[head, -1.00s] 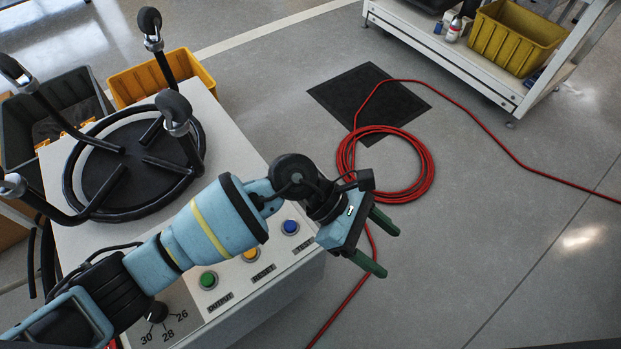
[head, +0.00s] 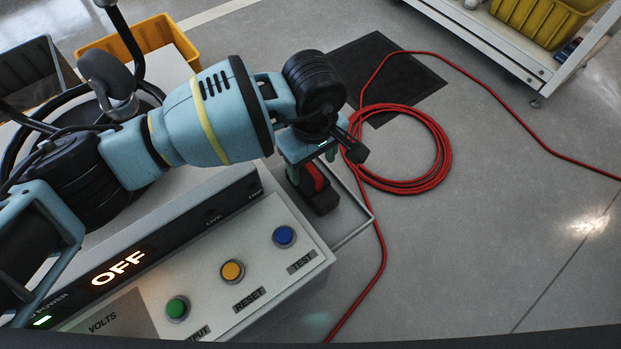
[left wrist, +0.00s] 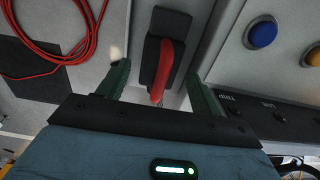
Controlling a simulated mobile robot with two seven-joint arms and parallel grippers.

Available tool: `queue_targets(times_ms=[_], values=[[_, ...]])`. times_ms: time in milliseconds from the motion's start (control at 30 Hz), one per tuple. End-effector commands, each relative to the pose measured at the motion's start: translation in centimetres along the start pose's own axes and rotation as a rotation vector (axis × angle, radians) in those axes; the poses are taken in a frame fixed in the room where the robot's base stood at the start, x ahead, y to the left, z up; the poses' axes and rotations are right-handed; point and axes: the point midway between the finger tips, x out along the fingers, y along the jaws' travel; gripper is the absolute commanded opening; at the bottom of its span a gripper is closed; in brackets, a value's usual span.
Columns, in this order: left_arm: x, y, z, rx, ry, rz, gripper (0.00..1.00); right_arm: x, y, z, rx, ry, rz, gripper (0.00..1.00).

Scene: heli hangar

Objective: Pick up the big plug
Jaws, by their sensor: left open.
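What looks like the big plug (head: 322,199) is a black block with a red handle, at the right end of the grey power unit. It also shows in the left wrist view (left wrist: 166,65), upright in the picture, with the red handle toward my gripper. My left gripper (head: 312,166) is over it and partly hides it in the head view. In the left wrist view the green fingers of my left gripper (left wrist: 160,88) are apart, one on each side of the red handle. I cannot tell whether they touch it. My right gripper is not in view.
The power unit (head: 300,272) has green, yellow and blue buttons and a display reading OFF. A thin metal frame (head: 357,232) juts out beside the plug. A coiled red cable (head: 446,160) lies on the floor near a black mat (head: 400,85).

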Motion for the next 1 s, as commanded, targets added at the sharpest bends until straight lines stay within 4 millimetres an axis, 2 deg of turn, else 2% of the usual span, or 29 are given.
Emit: queue_targets(times_ms=[67,267,367,600,700,933,1000], values=[[1.1,0.0,0.0,0.0,-0.002,-0.001,0.65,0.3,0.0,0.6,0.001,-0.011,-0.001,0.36],[1.3,0.0,0.0,0.0,-0.002,0.001,0.65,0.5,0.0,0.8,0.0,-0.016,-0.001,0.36],[2.1,-0.1,0.0,-0.001,-0.004,0.0,0.65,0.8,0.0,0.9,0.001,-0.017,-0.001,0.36],[5.5,-0.4,-0.2,-0.002,-0.005,-0.002,0.65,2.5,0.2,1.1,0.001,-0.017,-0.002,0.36],[6.4,-0.4,-0.1,-0.002,-0.005,-0.001,0.65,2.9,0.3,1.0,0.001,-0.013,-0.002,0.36],[6.3,-0.3,-0.2,-0.002,-0.002,0.001,0.65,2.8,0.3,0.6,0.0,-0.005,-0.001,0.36],[6.3,-0.3,-0.2,-0.002,-0.002,0.001,0.58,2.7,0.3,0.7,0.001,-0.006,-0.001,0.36]])
